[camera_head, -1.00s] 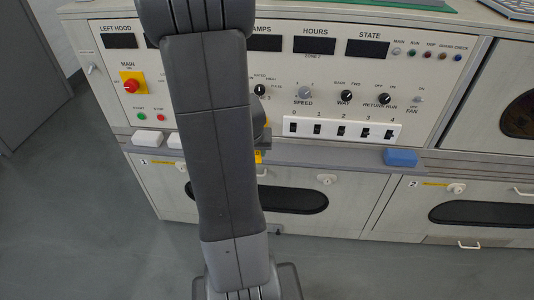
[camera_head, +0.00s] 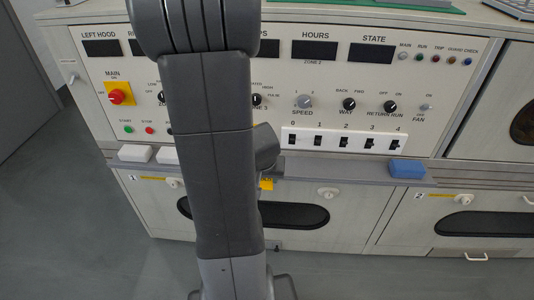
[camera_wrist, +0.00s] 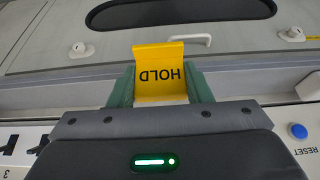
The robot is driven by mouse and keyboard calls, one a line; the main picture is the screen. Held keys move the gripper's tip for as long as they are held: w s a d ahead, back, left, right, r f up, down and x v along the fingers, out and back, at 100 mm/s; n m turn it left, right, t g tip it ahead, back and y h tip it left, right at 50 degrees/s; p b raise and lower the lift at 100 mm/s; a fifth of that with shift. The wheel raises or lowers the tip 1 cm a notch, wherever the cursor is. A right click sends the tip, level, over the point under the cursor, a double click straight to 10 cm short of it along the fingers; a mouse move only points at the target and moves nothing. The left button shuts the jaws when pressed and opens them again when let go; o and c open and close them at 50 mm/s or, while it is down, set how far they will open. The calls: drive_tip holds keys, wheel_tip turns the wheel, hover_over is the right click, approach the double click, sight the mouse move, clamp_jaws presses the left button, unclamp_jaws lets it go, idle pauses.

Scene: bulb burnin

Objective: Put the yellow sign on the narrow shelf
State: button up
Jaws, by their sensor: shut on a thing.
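The yellow sign (camera_wrist: 160,72), a bent plate marked HOLD, is between the two green fingers of my gripper (camera_wrist: 161,88) in the wrist view, where its lettering reads upside down. The narrow shelf (camera_head: 340,165) is the grey ledge along the cabinet front below the switches. It also shows in the wrist view (camera_wrist: 60,100), behind the sign. I cannot tell whether the sign touches it.
A blue block (camera_head: 407,169) stands on the ledge to the right, and white blocks (camera_head: 135,153) stand on it to the left. Above are rocker switches (camera_head: 345,142), knobs and a red main switch (camera_head: 116,97). The ledge between my arm and the blue block looks clear.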

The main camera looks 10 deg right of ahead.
drive_tip(key=w, duration=0.2)
drive_tip(key=w+d+p, duration=0.1)
drive_tip(key=w, duration=0.1)
drive_tip(key=w+d+p, duration=0.1)
drive_tip(key=w, duration=0.2)
drive_tip(key=shift+w, duration=0.1)
drive_tip(key=shift+w+d+r+p, duration=0.1)
drive_tip(key=shift+w+d+p, duration=0.15)
drive_tip(key=shift+w, duration=0.4)
drive_tip(key=shift+w+d+p, duration=0.2)
drive_tip(key=shift+w, duration=0.4)
drive_tip(key=shift+f+b, duration=0.35)
drive_tip(key=shift+f, duration=0.45)
drive_tip(key=shift+f, duration=0.15)
drive_tip(key=shift+f, duration=0.15)
drive_tip(key=o, duration=1)
drive_tip(key=shift+r, duration=0.2)
